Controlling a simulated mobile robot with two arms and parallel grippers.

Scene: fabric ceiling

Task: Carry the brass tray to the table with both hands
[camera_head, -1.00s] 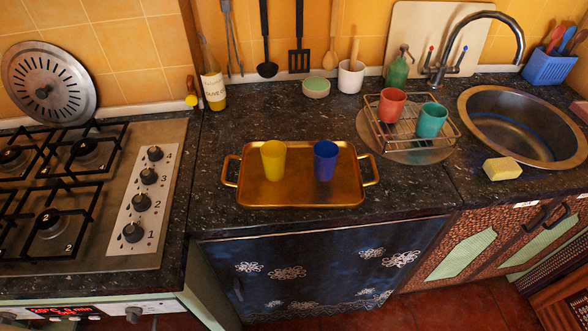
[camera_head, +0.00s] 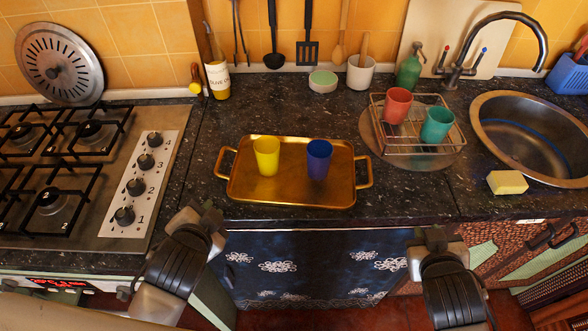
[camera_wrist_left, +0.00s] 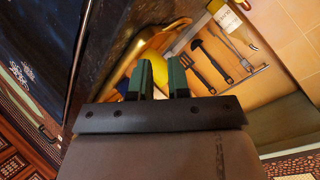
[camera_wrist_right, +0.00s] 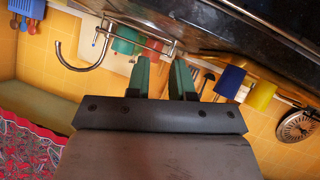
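The brass tray (camera_head: 290,199) lies flat on the dark speckled counter, with one loop handle at each short end. A yellow cup (camera_head: 266,157) and a blue cup (camera_head: 318,160) stand upright on it. My left gripper (camera_head: 208,213) is in front of the tray's left end, apart from the left handle (camera_head: 225,163). My right gripper (camera_head: 430,236) is in front and to the right of the right handle (camera_head: 365,172), also apart from it. In both wrist views the green fingers of the left gripper (camera_wrist_left: 160,78) and right gripper (camera_wrist_right: 163,78) stand apart with nothing between them.
A dish rack (camera_head: 415,135) with a red and a teal cup stands right of the tray, close to its right handle. The gas hob (camera_head: 80,180) is on the left. A sink (camera_head: 540,130) and yellow sponge (camera_head: 507,182) are at right. An oil bottle (camera_head: 217,78) stands behind.

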